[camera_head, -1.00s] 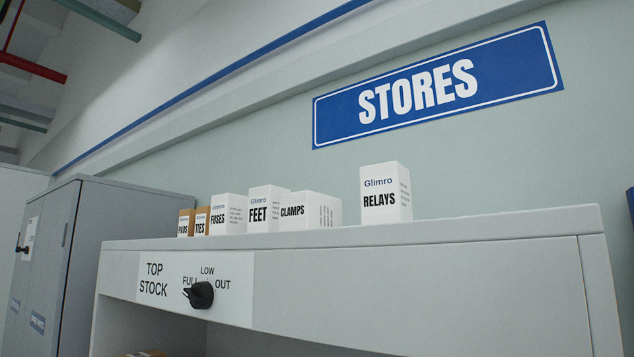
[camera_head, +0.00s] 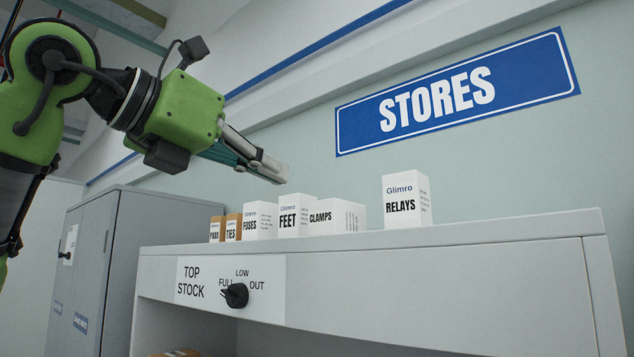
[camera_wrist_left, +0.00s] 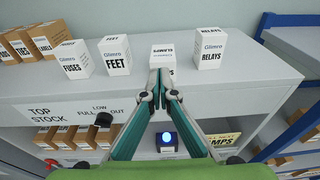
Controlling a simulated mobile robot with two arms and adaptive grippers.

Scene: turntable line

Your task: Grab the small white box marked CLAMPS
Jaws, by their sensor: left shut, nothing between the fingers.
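The small white CLAMPS box (camera_head: 338,217) stands on top of the grey cabinet (camera_head: 450,240), just right of the FEET box (camera_head: 293,214). It is lower than its neighbours. In the left wrist view the CLAMPS box (camera_wrist_left: 162,52) shows beyond my fingertips, partly hidden by them. My left gripper (camera_head: 283,173) is shut and empty, in the air above the row of boxes, up and left of the CLAMPS box. It also shows shut in the left wrist view (camera_wrist_left: 160,82). My right gripper is not in view.
The FUSES box (camera_head: 260,220) and brown TIES (camera_head: 233,227) and PADS (camera_head: 216,229) boxes stand to the left. The RELAYS box (camera_head: 406,201) stands to the right, with a gap between. A black knob (camera_head: 236,295) sticks out from the cabinet front.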

